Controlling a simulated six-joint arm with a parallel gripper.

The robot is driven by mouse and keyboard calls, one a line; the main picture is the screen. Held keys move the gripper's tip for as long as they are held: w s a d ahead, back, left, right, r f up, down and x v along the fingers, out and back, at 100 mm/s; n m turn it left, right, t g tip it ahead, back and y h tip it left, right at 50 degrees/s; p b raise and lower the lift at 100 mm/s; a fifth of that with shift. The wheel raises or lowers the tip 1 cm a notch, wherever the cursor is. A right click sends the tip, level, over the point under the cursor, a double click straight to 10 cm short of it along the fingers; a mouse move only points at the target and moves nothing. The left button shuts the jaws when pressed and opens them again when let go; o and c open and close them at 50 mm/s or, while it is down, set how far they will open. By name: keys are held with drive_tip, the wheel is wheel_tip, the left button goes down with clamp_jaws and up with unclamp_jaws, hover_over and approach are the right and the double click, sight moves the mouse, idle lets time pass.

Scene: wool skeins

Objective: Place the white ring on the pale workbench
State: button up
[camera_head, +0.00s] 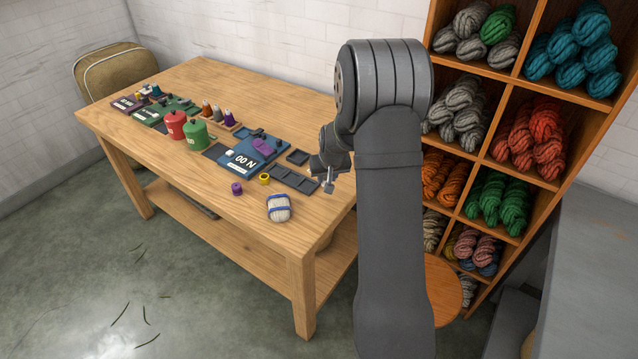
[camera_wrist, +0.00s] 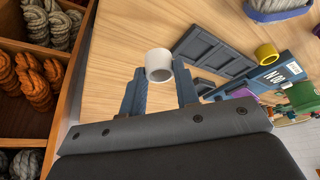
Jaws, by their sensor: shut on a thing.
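The white ring (camera_wrist: 158,64) is a short white cylinder between the fingertips in the wrist view. My gripper (camera_wrist: 160,73) is shut on it, over the pale wood of the workbench (camera_wrist: 130,35). In the head view my gripper (camera_head: 328,185) hangs near the right edge of the pale workbench (camera_head: 185,80), beside the dark trays. The ring is too small to make out clearly there. I cannot tell whether it touches the wood.
A blue board (camera_head: 252,155) is behind. The wool shelf (camera_head: 478,150) stands close at right. Bare wood lies at the front.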

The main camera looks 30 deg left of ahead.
sight(323, 184)
drive_tip(key=shift+s+a+f, duration=0.15)
drive_tip(key=shift+a+f, duration=0.3)
drive_tip(key=shift+a, duration=0.35)
drive_tip(key=shift+f, duration=2)
drive_tip(key=shift+f, duration=0.1)
drive_tip(key=o, duration=1)
drive_tip(key=v, duration=1.2)
